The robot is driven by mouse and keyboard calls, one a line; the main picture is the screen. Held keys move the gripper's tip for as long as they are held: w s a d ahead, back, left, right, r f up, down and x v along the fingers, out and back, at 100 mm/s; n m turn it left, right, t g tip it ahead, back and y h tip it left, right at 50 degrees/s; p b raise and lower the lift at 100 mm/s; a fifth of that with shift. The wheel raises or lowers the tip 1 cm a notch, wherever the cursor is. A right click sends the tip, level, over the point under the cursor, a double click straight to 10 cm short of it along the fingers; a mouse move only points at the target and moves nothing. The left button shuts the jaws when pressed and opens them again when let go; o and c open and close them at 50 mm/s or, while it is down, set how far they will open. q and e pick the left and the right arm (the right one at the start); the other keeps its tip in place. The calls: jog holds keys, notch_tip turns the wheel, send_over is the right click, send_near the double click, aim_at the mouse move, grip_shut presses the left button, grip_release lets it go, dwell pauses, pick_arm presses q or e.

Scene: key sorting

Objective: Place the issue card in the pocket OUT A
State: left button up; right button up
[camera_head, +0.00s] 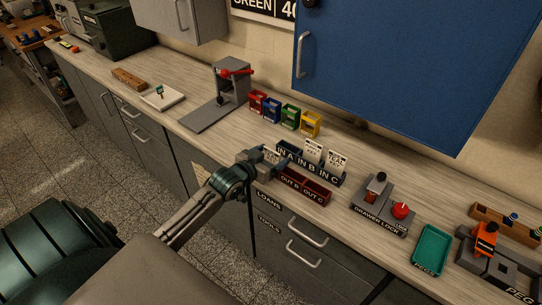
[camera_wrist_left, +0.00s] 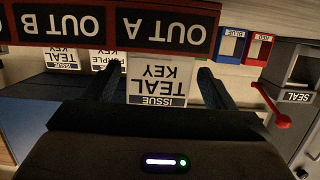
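The white issue card (camera_wrist_left: 157,78), reading TEAL KEY, stands between my left gripper's fingers in the left wrist view, which shows it upside down. Its lower end goes out of sight behind the OUT A pocket front (camera_wrist_left: 165,29). My left gripper (camera_head: 270,161) is at the left end of the pocket rack. In the left wrist view its fingers (camera_wrist_left: 158,84) are apart, with a gap visible on each side of the card. The OUT B and OUT C pockets (camera_head: 305,191) show to the right in the head view. My right gripper is not in view.
Two other cards stand in the upper row, at IN B (camera_head: 313,150) and IN C (camera_head: 337,161). Coloured key bins (camera_head: 290,117) and the seal press (camera_head: 231,82) stand behind and left. The drawer lock (camera_head: 383,205) and green tray (camera_head: 432,250) are to the right.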

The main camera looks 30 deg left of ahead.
pick_arm(q)
jog(key=shift+r, duration=0.15)
jog(key=shift+s+r, duration=0.1)
jog(key=shift+r, duration=0.1)
jog(key=shift+s, duration=0.35)
jog(key=d+p+v, duration=0.1)
jog(key=v, duration=1)
jog(key=shift+a, duration=0.4)
